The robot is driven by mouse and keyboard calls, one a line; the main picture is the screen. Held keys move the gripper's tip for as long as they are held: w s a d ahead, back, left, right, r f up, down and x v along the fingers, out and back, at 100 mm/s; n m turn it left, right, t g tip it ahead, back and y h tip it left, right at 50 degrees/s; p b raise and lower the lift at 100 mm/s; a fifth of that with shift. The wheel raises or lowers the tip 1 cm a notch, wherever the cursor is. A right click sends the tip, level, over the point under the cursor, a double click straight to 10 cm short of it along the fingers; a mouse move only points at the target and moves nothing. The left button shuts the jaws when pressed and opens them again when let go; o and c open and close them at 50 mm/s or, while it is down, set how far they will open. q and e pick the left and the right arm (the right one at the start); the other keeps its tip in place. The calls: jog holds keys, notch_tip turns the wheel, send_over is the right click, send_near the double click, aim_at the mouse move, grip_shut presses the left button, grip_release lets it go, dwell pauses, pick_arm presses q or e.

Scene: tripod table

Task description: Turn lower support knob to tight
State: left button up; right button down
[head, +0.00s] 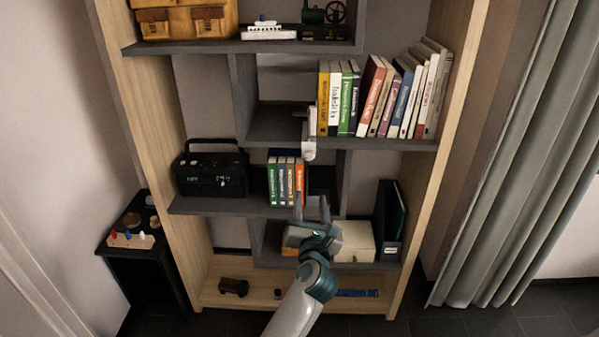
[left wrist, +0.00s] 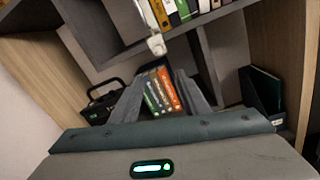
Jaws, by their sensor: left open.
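A small white fitting (head: 309,147) hangs at the front edge of the shelf under the upper books. It also shows in the left wrist view (left wrist: 156,44), at the upper middle. It may be the lower support knob, but I cannot tell, nor can I read its setting. My left gripper (head: 312,203) is open and empty, its fingers pointing up, below the fitting and apart from it in the picture. In the left wrist view its two grey fingers (left wrist: 162,88) stand on either side of the short row of books (left wrist: 162,92) behind. My right gripper is not in view.
A tall bookcase (head: 425,160) fills the middle. A black radio (head: 210,172) stands left of the short book row. A cream box (head: 355,241) and dark binders (head: 390,220) are lower right. A small black side table (head: 150,258) is at left, grey curtains (head: 520,160) at right.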

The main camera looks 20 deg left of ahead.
aim_at(309, 158)
pick_arm(q)
jog(key=shift+s+d+r+n, duration=0.1)
jog(key=shift+s+r+n, duration=0.05)
jog(key=shift+r+n, duration=0.35)
jog(key=shift+s+d+r+n, duration=0.15)
jog(key=shift+r+n, duration=0.15)
jog(key=shift+r, duration=0.25)
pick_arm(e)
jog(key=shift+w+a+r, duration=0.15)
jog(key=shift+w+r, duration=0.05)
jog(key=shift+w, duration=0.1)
pick_arm(q)
jog(key=shift+w+a, duration=0.15)
jog(key=shift+w, duration=0.05)
jog(key=p+x, duration=0.1)
jog(key=x, duration=1.4)
jog(key=shift+w+f, duration=0.25)
jog(key=shift+w+a, duration=0.25)
jog(key=shift+w, duration=0.3)
jog(key=shift+w+a, duration=0.1)
jog(key=shift+w, duration=0.1)
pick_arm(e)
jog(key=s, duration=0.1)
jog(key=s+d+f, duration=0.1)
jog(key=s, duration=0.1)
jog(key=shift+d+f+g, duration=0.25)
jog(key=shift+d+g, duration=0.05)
